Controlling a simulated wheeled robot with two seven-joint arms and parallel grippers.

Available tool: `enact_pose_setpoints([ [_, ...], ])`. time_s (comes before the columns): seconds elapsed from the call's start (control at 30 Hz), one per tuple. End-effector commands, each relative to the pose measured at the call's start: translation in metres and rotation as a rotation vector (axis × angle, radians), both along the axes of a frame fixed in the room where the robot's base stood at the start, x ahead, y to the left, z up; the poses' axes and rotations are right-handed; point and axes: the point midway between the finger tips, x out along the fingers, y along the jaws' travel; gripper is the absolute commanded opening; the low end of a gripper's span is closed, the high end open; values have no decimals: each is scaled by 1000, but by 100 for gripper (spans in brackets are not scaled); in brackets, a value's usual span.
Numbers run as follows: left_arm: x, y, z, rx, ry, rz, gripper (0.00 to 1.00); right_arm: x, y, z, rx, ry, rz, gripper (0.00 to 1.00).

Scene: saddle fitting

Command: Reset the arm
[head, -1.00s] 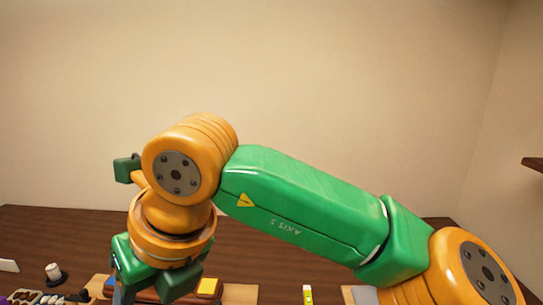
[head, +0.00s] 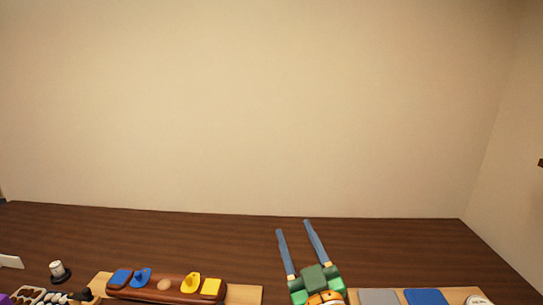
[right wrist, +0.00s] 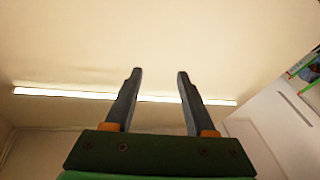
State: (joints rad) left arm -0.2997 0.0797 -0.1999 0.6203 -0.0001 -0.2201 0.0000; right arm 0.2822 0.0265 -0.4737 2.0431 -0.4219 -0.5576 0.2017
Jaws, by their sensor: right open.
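My right gripper (head: 292,234) shows at the bottom middle of the head view, its two blue-grey fingers apart and pointing up and away over the dark table. In the right wrist view its fingers (right wrist: 159,74) are spread with nothing between them, against a pale ceiling or wall and a bright light strip. The rest of my right arm is mostly below the head view's lower edge. My left gripper is not in view.
A brown wooden holder (head: 165,288) with blue and yellow pieces lies on a board at the lower left. A grey pad (head: 379,297) and a blue pad (head: 426,297) lie at the lower right. The back of the dark table (head: 180,235) is clear.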

Motion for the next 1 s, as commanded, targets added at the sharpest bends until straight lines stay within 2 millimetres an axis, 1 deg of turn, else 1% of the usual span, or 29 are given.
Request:
enact_pose_setpoints([
  [0.03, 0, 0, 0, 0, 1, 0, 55, -5, -22, -48, 13, 169, -55, 55],
  [0.07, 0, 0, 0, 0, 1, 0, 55, -11, -35, -76, 18, 274, -85, 55],
  [0.1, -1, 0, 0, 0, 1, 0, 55, -23, -50, -113, 20, 408, -122, 55],
  [0.17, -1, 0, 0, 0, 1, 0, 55, -47, -69, -159, 16, 590, -164, 55],
  [0.2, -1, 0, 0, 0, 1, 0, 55, -65, -79, -185, 10, 697, -184, 55],
  [0.27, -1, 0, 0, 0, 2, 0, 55, -93, -91, -216, 1, 840, -208, 55],
  [0.3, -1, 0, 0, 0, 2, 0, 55, -112, -97, -233, -6, 925, -219, 55],
  [0.37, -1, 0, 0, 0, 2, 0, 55, -138, -105, -254, -19, 1037, -230, 55],
  [0.4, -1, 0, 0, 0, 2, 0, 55, -155, -110, -265, -28, 1104, -237, 55],
  [0.47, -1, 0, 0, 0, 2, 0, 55, -180, -116, -279, -40, 1199, -243, 55],
  [0.5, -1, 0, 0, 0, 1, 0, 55, -196, -119, -286, -47, 1258, -244, 55],
  [0.57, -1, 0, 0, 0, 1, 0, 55, -221, -124, -296, -62, 1346, -246, 55],
  [0.6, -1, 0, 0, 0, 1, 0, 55, -238, -127, -301, -72, 1403, -248, 55],
  [0.67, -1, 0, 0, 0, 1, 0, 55, -263, -131, -307, -87, 1489, -246, 55],
  [0.7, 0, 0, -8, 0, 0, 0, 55, -265, -131, -326, -93, 1510, -245, 55],
  [0.77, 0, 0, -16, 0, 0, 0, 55, -260, -130, -355, -96, 1518, -244, 55],
  [0.8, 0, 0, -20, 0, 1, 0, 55, -259, -129, -372, -96, 1526, -244, 55],
  [0.87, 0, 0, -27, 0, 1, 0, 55, -259, -129, -400, -100, 1539, -242, 55],
  [0.9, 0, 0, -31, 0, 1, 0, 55, -260, -129, -419, -102, 1546, -241, 55],
  [0.97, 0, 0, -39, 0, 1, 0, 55, -263, -128, -449, -107, 1559, -240, 55],
  [1.0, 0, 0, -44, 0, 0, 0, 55, -266, -129, -470, -110, 1568, -238, 55],
])
